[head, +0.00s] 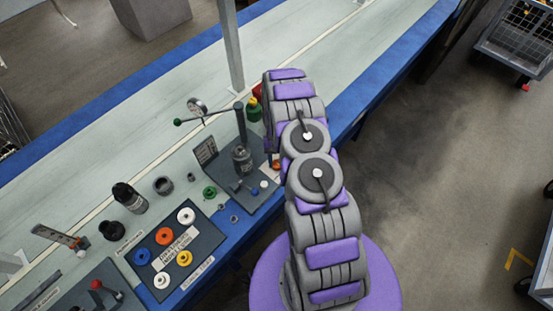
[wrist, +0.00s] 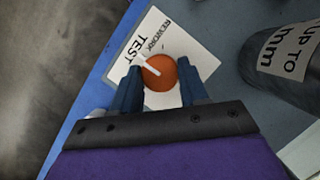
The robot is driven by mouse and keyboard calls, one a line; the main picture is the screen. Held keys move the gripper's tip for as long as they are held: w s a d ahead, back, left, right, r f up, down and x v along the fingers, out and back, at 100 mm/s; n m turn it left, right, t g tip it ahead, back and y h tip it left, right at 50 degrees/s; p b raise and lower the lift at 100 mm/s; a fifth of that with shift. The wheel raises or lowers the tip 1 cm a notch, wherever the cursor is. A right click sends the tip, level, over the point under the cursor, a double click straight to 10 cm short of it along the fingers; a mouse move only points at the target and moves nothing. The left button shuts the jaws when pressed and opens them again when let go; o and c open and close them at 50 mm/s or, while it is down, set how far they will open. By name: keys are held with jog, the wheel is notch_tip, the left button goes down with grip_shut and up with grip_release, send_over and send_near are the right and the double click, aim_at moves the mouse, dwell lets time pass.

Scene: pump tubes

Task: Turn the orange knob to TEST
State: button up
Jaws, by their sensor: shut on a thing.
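The orange knob (wrist: 162,74) sits on a white label card (wrist: 160,38) printed REWORK and TEST in the wrist view. The white line on the knob points up-left, toward the end of the word TEST. My gripper (wrist: 159,80) has one finger on each side of the knob and is shut on it. Part of the label is hidden behind the knob and fingers. In the head view a small orange spot (head: 276,164) shows beside my arm and looks like the knob. My arm hides the gripper there.
A dark cylinder (wrist: 284,55) marked "UP TO" and "mm" stands right of the knob in the wrist view. In the head view, a press fixture (head: 242,158) and a board of coloured rings (head: 205,238) stand left of my arm.

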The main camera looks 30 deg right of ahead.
dwell(0.4)
jog(key=o, duration=1.1)
jog(key=shift+c, duration=0.2)
jog(key=shift+r, duration=0.1)
jog(key=p+v, duration=0.2)
jog(key=v, duration=1.5)
jog(key=shift+p, duration=0.4)
jog(key=shift+d, duration=0.15)
